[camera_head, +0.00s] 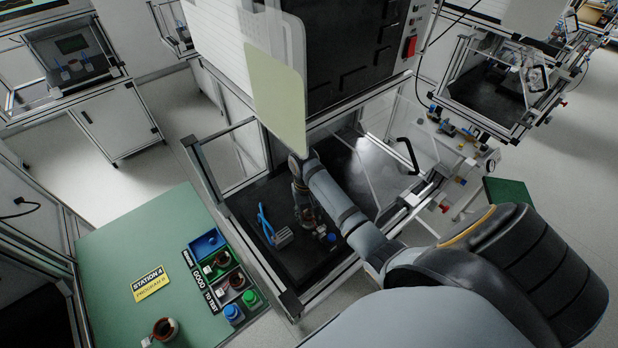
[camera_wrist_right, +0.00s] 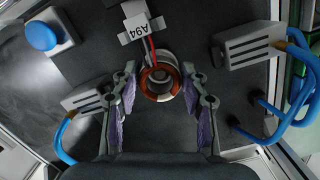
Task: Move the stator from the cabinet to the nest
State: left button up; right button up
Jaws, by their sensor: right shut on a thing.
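The stator (camera_wrist_right: 160,84) is a copper-brown ring with a pale body, seen in the right wrist view between the fingers of my right gripper (camera_wrist_right: 160,74). A red lead runs from it towards a white tag marked A94 (camera_wrist_right: 141,27). My right gripper (camera_head: 306,216) is shut on the stator, low over the black floor of the cabinet (camera_head: 262,195) in the head view. Whether the stator touches the floor or a seat beneath it cannot be told. I cannot clearly pick out the nest. My left gripper is not in view.
Grey blocks with blue hoses (camera_wrist_right: 250,45) flank the gripper, and a blue button (camera_wrist_right: 41,36) sits at upper left. The cabinet frame and raised panel (camera_head: 278,90) surround the arm. A green table (camera_head: 120,235) at left bears coloured bins (camera_head: 205,243) and a brown ring-shaped part (camera_head: 165,328).

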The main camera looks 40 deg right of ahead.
jog(key=shift+f, duration=0.3)
jog(key=o, duration=1.3)
jog(key=shift+o, duration=0.2)
jog(key=r, duration=0.5)
jog(key=w+r, duration=0.1)
jog(key=r, duration=0.1)
jog(key=shift+r, duration=0.2)
